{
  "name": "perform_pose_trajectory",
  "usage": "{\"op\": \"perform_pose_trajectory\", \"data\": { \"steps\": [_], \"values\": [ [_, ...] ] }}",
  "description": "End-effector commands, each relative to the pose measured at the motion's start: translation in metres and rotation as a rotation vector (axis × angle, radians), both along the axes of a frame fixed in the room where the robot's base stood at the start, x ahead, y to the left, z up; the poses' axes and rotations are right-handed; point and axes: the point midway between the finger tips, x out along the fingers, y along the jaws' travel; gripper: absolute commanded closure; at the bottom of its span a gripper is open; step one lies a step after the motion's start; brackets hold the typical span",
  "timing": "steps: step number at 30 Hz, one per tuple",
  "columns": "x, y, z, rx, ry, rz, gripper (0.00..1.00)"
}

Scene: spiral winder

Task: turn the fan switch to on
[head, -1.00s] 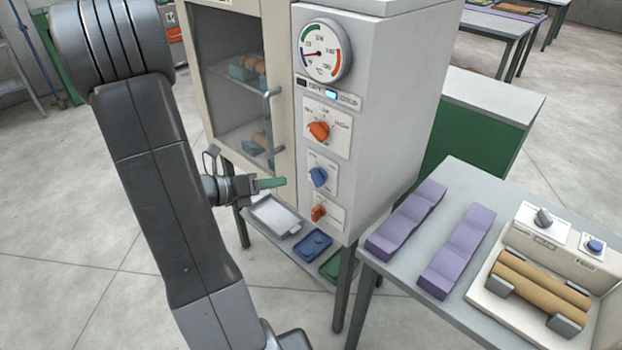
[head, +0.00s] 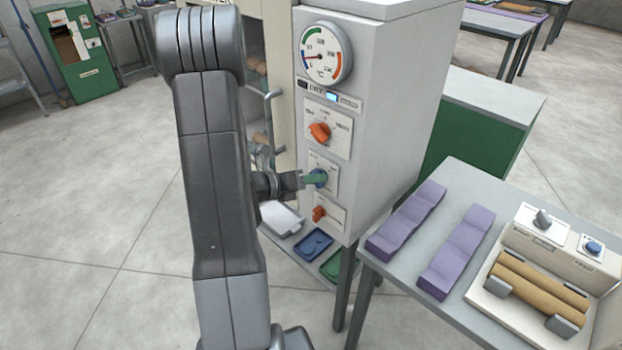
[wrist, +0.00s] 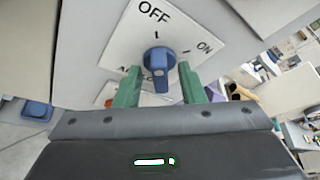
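The blue knob (wrist: 158,64) sits on a white plate (wrist: 140,42) marked OFF at the top and ON at the right; a lower label is partly hidden. Its raised bar points down in the wrist view, not at ON. In the head view the blue knob (head: 320,171) is the middle one on the grey cabinet's panel, partly covered by my gripper. My gripper (wrist: 159,67) is open, its green fingers left and right of the knob with a gap on each side. My gripper (head: 317,179) reaches the panel from the left in the head view.
An orange knob (head: 320,132) is above and a smaller orange knob (head: 319,213) below the blue one. The cabinet door handle (head: 273,120) stands out to the left. A grey table (head: 385,262) with purple blocks (head: 458,250) is at the right.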

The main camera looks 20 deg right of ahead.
Motion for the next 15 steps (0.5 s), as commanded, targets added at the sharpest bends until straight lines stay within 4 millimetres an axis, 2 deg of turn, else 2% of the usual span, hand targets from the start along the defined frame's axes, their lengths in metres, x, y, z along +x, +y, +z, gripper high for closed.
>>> {"op": "perform_pose_trajectory", "data": {
  "steps": [8, 13, 15],
  "values": [
    [0.0002, -0.0007, -0.0003, 0.0, 0.0, 0.0, 0.64],
    [0.0002, -0.0006, -0.0002, 0.0, 0.0, 0.0, 0.97],
    [0.0002, -0.0006, -0.0002, 0.0, 0.0, 0.0, 1.0]
  ]
}}
